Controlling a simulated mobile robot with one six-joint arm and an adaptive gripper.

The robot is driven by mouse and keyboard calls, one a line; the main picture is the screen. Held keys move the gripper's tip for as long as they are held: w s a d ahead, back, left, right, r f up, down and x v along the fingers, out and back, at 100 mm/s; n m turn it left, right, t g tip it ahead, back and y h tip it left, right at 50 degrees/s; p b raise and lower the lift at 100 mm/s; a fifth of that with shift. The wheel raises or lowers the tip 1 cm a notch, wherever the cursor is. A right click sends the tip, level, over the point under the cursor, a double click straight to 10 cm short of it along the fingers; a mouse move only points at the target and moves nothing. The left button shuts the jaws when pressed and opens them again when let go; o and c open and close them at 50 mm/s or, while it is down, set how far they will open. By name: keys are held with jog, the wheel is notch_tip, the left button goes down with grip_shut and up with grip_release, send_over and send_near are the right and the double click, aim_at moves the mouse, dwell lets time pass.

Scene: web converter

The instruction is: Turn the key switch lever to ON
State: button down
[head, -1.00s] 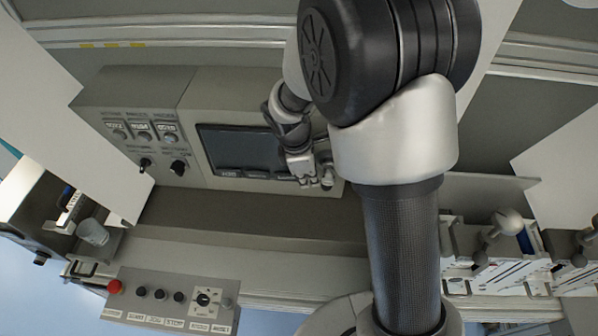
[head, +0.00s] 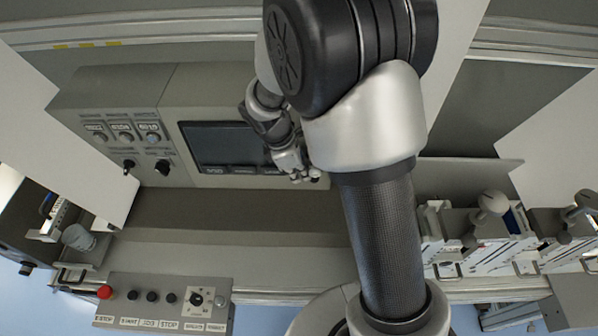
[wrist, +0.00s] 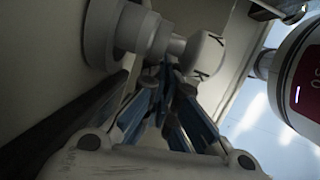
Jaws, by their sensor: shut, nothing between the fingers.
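A pale grey fitting (wrist: 205,55) sticks out from a wall in the wrist view, with a round base, a narrower neck and a rounded end with dark marks. I take it for the key switch lever, but cannot read any ON mark. My gripper (wrist: 167,80) is shut and empty. Its blue fingers meet just under the fitting's neck; I cannot tell whether they touch it. In the head view my gripper (head: 297,177) is at the lower right of the dark screen (head: 222,145), beside a small pale knob (head: 315,173). My arm hides part of the panel there.
A control panel (head: 120,95) with several knobs stands left of the screen. A lower box (head: 120,309) carries a red button (head: 104,292), black buttons and a dial (head: 196,299). Slide fittings with ball handles (head: 494,203) stand right of my arm. The ledge (head: 220,215) below the screen is clear.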

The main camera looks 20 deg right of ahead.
jog(key=shift+d+f+g+h+b, duration=0.2)
jog(key=shift+f+g+h+b, duration=0.15)
jog(key=shift+h, duration=0.45)
jog(key=h, duration=0.1)
jog(key=d+g+h, duration=0.1)
jog(key=h, duration=0.1)
jog(key=d+f+h+b, duration=0.1)
jog(key=h, duration=0.1)
jog(key=shift+s+g, duration=0.25)
jog(key=shift+s, duration=0.15)
jog(key=shift+s+d+n+g+h, duration=0.15)
jog(key=shift+d+h, duration=0.15)
jog(key=shift+h, duration=0.4)
jog(key=shift+s+d+n+g+h, duration=0.15)
jog(key=shift+d+h, duration=0.15)
jog(key=shift+h, duration=0.4)
dwell(0.7)
jog(key=shift+w, duration=0.1)
